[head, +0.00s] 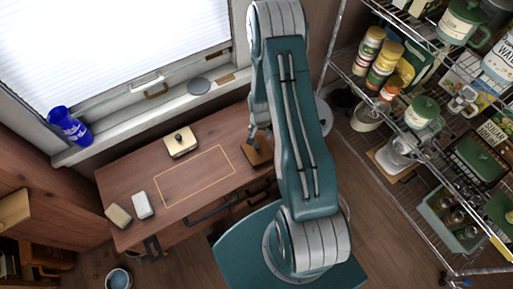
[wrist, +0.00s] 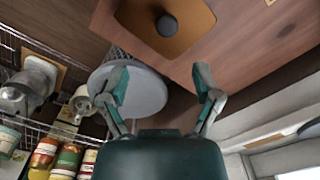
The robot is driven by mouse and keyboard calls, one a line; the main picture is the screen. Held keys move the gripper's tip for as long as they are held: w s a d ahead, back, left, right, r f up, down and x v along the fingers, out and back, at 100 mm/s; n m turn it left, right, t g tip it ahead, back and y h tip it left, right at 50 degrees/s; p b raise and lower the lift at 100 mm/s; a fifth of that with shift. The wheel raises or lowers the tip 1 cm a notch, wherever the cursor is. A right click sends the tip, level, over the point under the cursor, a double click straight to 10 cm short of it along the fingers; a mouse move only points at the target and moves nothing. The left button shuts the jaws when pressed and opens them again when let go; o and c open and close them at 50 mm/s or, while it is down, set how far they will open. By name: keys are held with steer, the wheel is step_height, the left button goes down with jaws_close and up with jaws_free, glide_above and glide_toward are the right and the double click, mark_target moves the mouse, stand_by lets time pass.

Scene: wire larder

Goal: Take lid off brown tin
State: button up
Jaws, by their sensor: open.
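The brown tin (head: 259,155) sits at the right end of the wooden table, partly hidden behind my arm in the head view. In the wrist view its brown lid (wrist: 138,22) has rounded corners and a dark round knob (wrist: 167,26), cut off by the top edge. The lid appears to be on the tin; its sides are hard to make out. My gripper (wrist: 162,84) is open and empty. Its two fingers point toward the tin and stand apart from the knob. In the head view the gripper is mostly hidden by my arm.
A cream tin (head: 182,150) with a dark knob stands at the table's back. Two small blocks (head: 142,205) lie at its left end. A thin outlined rectangle (head: 160,189) encloses bare tabletop. A grey round surface (wrist: 146,97) is beside the table; a loaded wire shelf (head: 405,185) stands right.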

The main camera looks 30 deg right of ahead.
mark_target(257, 146)
steer(key=f, duration=0.2)
steer(key=a+f, duration=0.1)
steer(key=f, duration=0.1)
steer(key=shift+d+f, duration=0.25)
steer(key=shift+f, duration=0.65)
steer(key=f, duration=0.3)
steer(key=shift+w+f, duration=0.2)
steer(key=shift+f, duration=0.05)
steer(key=shift+a+f, duration=0.3)
steer(key=shift+f, duration=0.15)
steer(key=shift+d, duration=0.1)
jaws_close()
